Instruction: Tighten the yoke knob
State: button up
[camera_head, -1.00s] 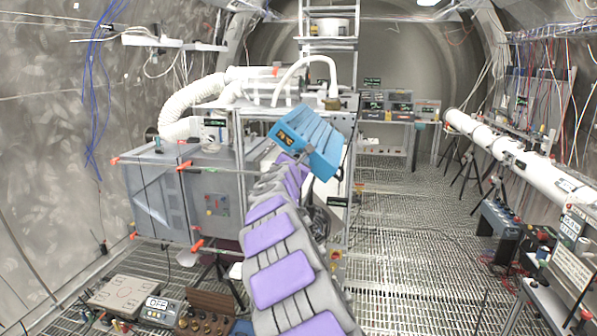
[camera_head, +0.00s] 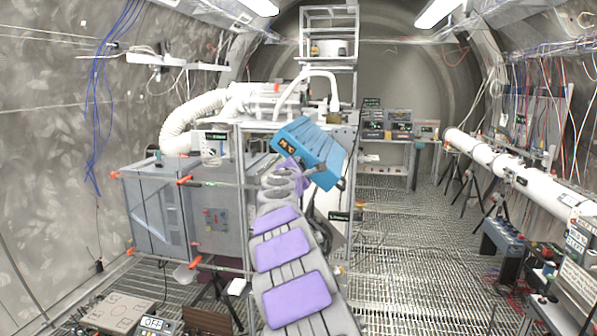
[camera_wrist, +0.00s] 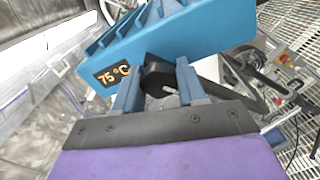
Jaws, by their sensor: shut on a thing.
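A blue finned unit (camera_head: 312,148) with a lit orange display stands at the far end of my arm in the head view. In the wrist view, the unit (camera_wrist: 185,35) reads "75 °C" and is tilted. A black knob (camera_wrist: 157,71), apparently the yoke knob, is between the two blue-grey fingers of my gripper (camera_wrist: 157,88). The gripper is shut on it. A dark bracket or arm (camera_wrist: 242,85) runs down to the right beside the unit. How it joins the knob is hidden. My fingertips are too small to make out in the head view.
A grey cabinet (camera_head: 160,212) with red-orange fittings stands left of my arm, with a white duct (camera_head: 190,120) above it. A long white tube (camera_head: 500,165) on tripods lines the right side. The grated floor (camera_head: 415,245) between is largely clear.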

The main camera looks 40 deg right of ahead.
jog(key=shift+s+d, duration=0.1)
jog(key=shift+d, duration=0.05)
jog(key=o, duration=0.7)
jog(key=shift+s+r, duration=0.1)
jog(key=o, duration=0.3)
jog(key=shift+s+r, duration=0.1)
jog(key=shift+s, duration=0.15)
jog(key=shift+o, duration=0.3)
jog(key=shift+w, duration=0.35)
jog(key=b+v, duration=0.3)
jog(key=v, duration=1.4)
jog(key=shift+a, duration=0.35)
jog(key=shift+f, duration=0.25)
